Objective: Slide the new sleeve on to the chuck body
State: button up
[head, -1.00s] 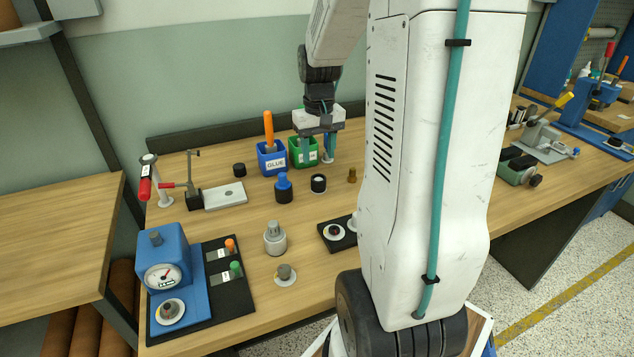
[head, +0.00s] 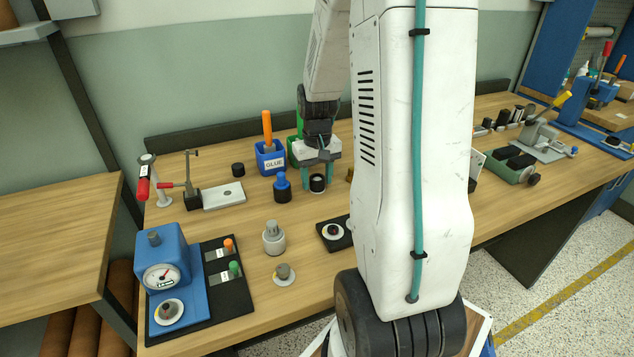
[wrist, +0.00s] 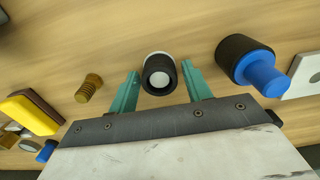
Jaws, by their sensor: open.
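A short black sleeve (head: 318,184) with a pale core inside stands upright on the bench. In the wrist view the black sleeve (wrist: 159,76) shows between my finger ends, with visible gaps on both sides. My gripper (head: 317,177) is open, its teal fingers pointing down on either side of the sleeve. My gripper also shows in the wrist view (wrist: 160,72), holding nothing. A grey stepped cylinder (head: 274,238) stands nearer the front of the bench. I cannot tell for certain which piece is the chuck body.
A blue-capped black cylinder (head: 282,188) stands close left of the sleeve; a brass threaded piece (wrist: 89,88) is on the other side. Blue glue bin (head: 270,160) stands behind. A black block (head: 335,232) with a white ring lies in front. A blue gauge stand (head: 165,262) is front left.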

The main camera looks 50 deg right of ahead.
jog(key=c, duration=0.8)
jog(key=shift+r, duration=2.55)
